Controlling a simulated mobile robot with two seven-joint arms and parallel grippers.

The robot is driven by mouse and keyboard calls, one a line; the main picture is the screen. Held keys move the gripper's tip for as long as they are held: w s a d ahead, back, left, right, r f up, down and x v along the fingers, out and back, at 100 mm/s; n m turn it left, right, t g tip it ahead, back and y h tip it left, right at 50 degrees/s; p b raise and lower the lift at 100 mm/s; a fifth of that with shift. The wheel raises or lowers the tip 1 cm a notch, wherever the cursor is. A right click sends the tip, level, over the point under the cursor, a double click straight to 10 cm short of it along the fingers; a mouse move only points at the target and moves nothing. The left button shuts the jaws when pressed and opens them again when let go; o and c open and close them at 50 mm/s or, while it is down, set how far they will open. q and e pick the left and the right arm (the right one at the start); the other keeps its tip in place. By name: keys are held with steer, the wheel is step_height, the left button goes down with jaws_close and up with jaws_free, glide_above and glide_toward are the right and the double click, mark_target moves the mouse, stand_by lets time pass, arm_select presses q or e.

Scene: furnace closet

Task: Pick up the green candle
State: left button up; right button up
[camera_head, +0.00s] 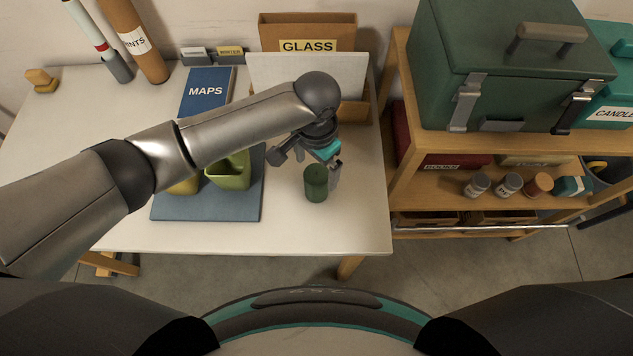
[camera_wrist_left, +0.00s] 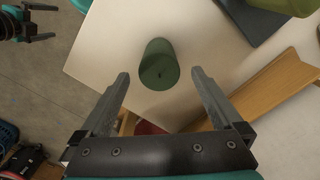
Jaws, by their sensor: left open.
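The green candle (camera_head: 316,184) is a short dark cylinder standing upright near the right front part of the white table (camera_head: 345,235). In the left wrist view the candle (camera_wrist_left: 159,65) appears just ahead of and between the fingertips. My left gripper (camera_head: 334,172) is open and empty, close beside and above the candle, reaching in from behind it. Its two fingers frame the candle in the left wrist view (camera_wrist_left: 160,76). Another gripper, seemingly my right one (camera_wrist_left: 42,23), shows at the top left of that view with its fingers apart, away from the table.
A blue mat (camera_head: 190,212) with yellow-green containers (camera_head: 231,172) lies left of the candle, partly under my arm. A GLASS box (camera_head: 306,33) and white panel (camera_head: 300,72) stand behind. A wooden shelf (camera_head: 405,160) with a green chest (camera_head: 500,75) stands right. The table front is clear.

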arm_select(q)
steer(key=shift+f, duration=0.6)
jaws_close()
stand_by(0.4)
steer(key=shift+r, duration=0.1)
